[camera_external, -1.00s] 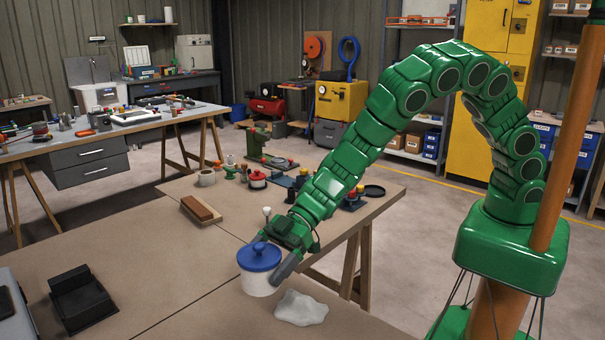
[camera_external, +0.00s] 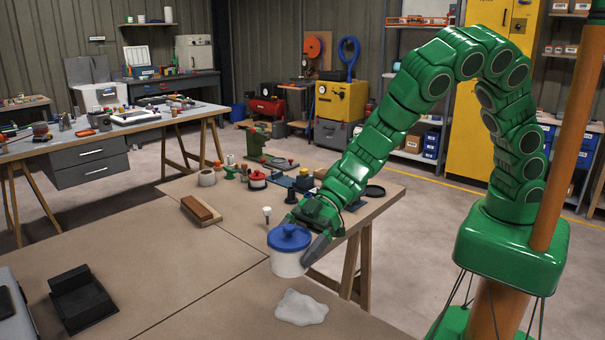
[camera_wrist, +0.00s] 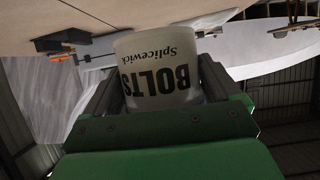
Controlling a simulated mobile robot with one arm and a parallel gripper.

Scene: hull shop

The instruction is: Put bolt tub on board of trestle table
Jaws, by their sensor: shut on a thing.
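The bolt tub (camera_external: 287,264) is white with a blue knobbed lid; in the wrist view the tub (camera_wrist: 155,65) shows the word BOLTS, upside down. My gripper (camera_external: 297,243) is shut on the tub's sides, with one grey finger along its right side; in the wrist view the gripper (camera_wrist: 158,88) has a finger on each side. The tub looks upright and held above the brown boards, near their right edge. The trestle table's board (camera_external: 225,237) has wooden trestle legs at its right end. The tub's underside is hidden.
A crumpled pale cloth (camera_external: 301,308) lies just in front of the tub. A brown block (camera_external: 201,209), a red-lidded pot (camera_external: 257,180) and a green vice (camera_external: 257,143) stand farther back. The middle of the boards is bare.

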